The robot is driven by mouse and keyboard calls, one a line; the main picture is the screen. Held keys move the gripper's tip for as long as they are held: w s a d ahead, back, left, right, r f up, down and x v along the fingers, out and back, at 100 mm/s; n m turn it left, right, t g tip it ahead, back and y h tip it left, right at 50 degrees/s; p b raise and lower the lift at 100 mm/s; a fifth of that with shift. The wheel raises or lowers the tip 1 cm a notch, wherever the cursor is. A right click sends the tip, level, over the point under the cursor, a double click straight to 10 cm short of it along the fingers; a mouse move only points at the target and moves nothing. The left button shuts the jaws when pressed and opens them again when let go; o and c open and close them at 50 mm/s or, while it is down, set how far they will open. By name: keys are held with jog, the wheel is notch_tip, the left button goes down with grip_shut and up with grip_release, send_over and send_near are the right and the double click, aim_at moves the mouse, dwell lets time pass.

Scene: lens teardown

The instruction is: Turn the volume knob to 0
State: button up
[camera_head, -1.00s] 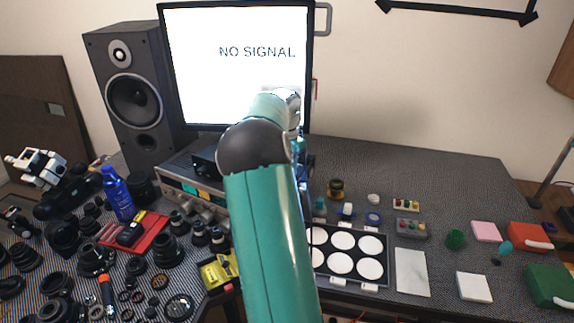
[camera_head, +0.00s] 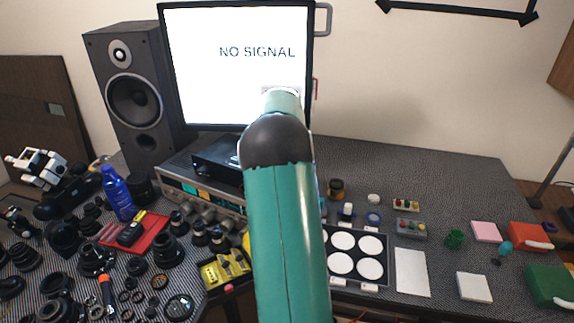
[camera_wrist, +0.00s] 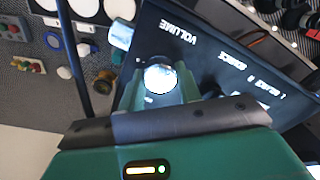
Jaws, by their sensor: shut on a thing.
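The volume knob (camera_wrist: 161,78) is a round, bright silver knob on a dark panel (camera_wrist: 215,35), near the printed word VOLUME, in the wrist view. My gripper (camera_wrist: 160,88) has one finger on each side of the knob and is shut on it. I see no pointer mark or number on the knob clearly enough to tell its setting. In the head view my own arm hides the gripper and the knob.
A stereo unit (camera_head: 172,181) with several front knobs stands below the monitor (camera_head: 235,70), beside a tall speaker (camera_head: 136,100). Lens parts crowd the left. A tray of white discs (camera_head: 388,285) lies right of my arm. The back right tabletop is clear.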

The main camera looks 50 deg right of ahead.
jog(key=n, duration=0.3)
jog(key=shift+r+n, duration=0.1)
jog(key=shift+n, duration=2.1)
jog(key=o, duration=1)
notch_tip(320, 180, up, 14)
